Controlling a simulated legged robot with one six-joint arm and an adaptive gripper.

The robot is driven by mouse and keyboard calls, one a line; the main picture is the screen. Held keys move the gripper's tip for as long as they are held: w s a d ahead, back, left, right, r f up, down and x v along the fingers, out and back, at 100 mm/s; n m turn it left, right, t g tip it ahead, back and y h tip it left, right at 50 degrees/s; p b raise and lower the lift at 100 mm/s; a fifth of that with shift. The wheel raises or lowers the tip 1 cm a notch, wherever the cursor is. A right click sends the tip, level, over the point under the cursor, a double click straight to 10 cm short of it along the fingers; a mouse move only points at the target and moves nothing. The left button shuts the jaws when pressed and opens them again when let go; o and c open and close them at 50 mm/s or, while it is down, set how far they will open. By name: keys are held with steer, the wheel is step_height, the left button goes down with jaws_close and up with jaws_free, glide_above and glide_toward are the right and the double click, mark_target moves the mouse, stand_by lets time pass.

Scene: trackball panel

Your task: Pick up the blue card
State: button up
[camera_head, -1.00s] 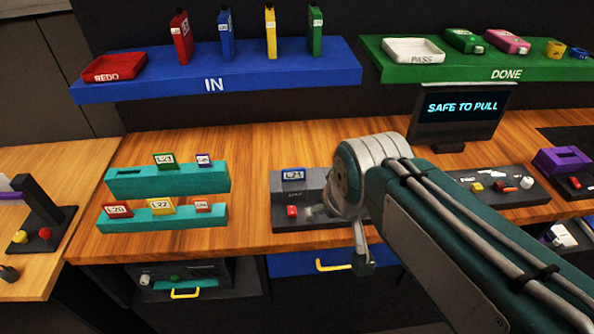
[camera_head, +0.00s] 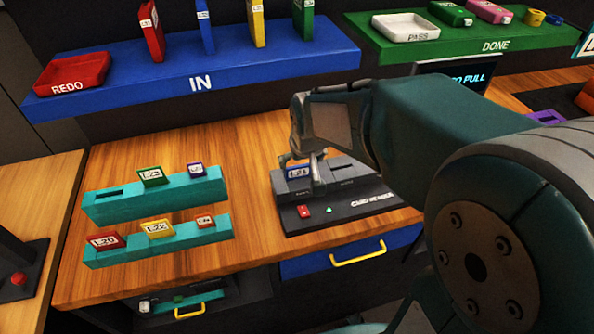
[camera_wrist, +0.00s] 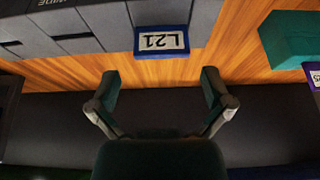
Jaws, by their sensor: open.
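The blue card (camera_head: 298,173), marked L21, stands in the grey card machine (camera_head: 356,205) on the wooden bench. It also shows in the wrist view (camera_wrist: 161,41), with its label upside down, at top centre. My gripper (camera_head: 306,160) is over the machine, close to the card. In the wrist view my gripper (camera_wrist: 160,82) is open, its fingers spread to the left and right. The card lies ahead of the fingertips, roughly centred on the gap, and nothing is between the fingers.
Teal racks (camera_head: 108,204) with small cards stand left of the machine. A blue IN shelf (camera_head: 255,75) and a green DONE shelf (camera_head: 450,55) run behind. The machine has a red button (camera_head: 304,211) in front. Bare wood lies between racks and machine.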

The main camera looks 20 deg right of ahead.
mark_target(299, 167)
steer(key=f, duration=0.1)
steer(key=w+f, duration=0.1)
steer(key=a+f, duration=0.1)
steer(key=shift+w+f, duration=0.25)
steer(key=shift+d+f, duration=0.6)
steer(key=shift+f, duration=0.1)
steer(key=shift+a, duration=0.1)
steer(key=c, duration=0.9)
steer(key=shift+o, duration=0.2)
steer(key=shift+w+r, duration=0.15)
steer(key=shift+r, duration=0.25)
steer(key=r, duration=0.4)
steer(key=shift+w+a, duration=0.2)
steer(key=shift+a, duration=0.05)
jaws_close()
step_height(299, 167, up, 13)
steer(key=shift+r, duration=0.2)
steer(key=shift+d, duration=0.1)
